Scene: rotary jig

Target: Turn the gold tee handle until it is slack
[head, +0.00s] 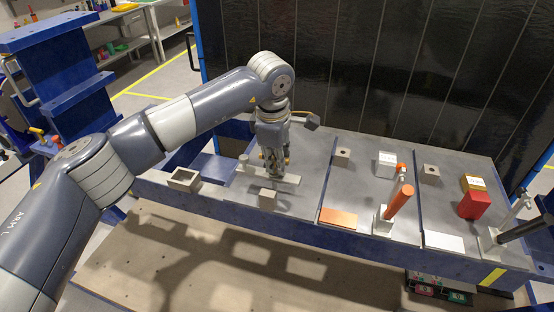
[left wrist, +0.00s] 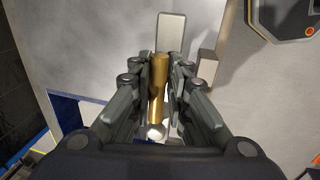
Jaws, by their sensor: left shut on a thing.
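The gold tee handle (left wrist: 158,85) shows in the left wrist view as a gold bar lying lengthwise between the two fingers, with a pale round end at the bottom. My left gripper (left wrist: 166,75) is shut on it. In the head view my left gripper (head: 273,170) points down over the left part of the grey jig table (head: 310,185). There the gripper mostly hides the handle. A pale metal bar (head: 286,180) lies just below the fingers. My right gripper is in neither view.
To the right stand an orange-handled clamp (head: 400,200), a white block (head: 386,163) and a red block (head: 474,205). An orange plate (head: 338,218) lies at the front. A hollow metal frame (head: 184,180) is left of my gripper. A dark panel (head: 350,70) stands behind the table.

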